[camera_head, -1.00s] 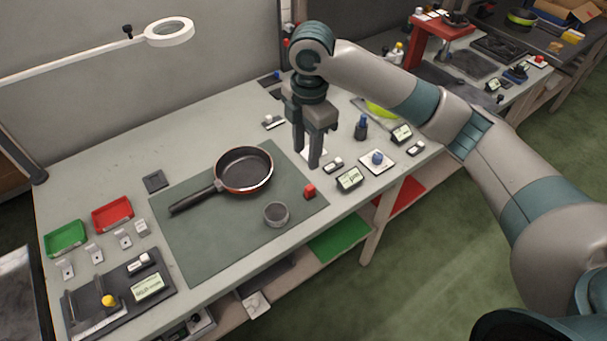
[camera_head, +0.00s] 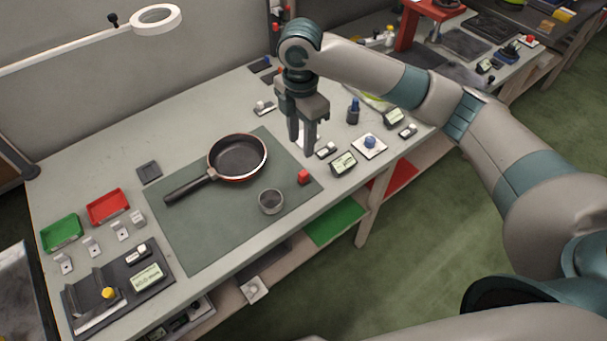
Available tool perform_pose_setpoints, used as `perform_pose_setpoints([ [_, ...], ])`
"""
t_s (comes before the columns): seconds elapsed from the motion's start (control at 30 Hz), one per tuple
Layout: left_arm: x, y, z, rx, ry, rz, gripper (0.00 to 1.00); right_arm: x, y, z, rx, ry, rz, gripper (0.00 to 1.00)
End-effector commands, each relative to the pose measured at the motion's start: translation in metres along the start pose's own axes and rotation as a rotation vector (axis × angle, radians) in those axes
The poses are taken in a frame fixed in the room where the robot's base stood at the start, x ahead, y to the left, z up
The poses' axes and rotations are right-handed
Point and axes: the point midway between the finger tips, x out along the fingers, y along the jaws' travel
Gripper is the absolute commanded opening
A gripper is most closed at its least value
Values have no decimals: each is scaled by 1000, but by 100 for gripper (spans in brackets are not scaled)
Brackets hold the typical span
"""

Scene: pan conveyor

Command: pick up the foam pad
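My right gripper (camera_head: 302,146) points straight down over the table, just right of the green-grey mat (camera_head: 215,225). Its two fingers look slightly apart, with nothing clearly held between them. A small pale flat piece (camera_head: 315,137) lies behind the fingers and is mostly hidden by them. A flat dark grey square (camera_head: 149,171) lies on the table left of the mat, far from the gripper. I cannot tell for sure which of these is the foam pad. My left gripper is out of view.
A small display (camera_head: 344,163) and a blue-knobbed button plate (camera_head: 369,146) stand right of the gripper. Red (camera_head: 108,207) and green (camera_head: 62,234) trays sit at left.

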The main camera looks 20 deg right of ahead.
Motion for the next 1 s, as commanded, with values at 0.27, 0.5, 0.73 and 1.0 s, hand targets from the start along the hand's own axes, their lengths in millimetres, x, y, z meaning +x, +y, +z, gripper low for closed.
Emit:
perform_pose_setpoints([
  [0.27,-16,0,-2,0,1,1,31,49,-2,0,2,0,-5,38],
  [0.5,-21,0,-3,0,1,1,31,74,-1,0,1,-1,0,38],
  [0.73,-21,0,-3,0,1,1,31,76,0,0,1,-1,1,38],
  [1.0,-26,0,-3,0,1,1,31,81,-2,0,2,1,-2,38],
])
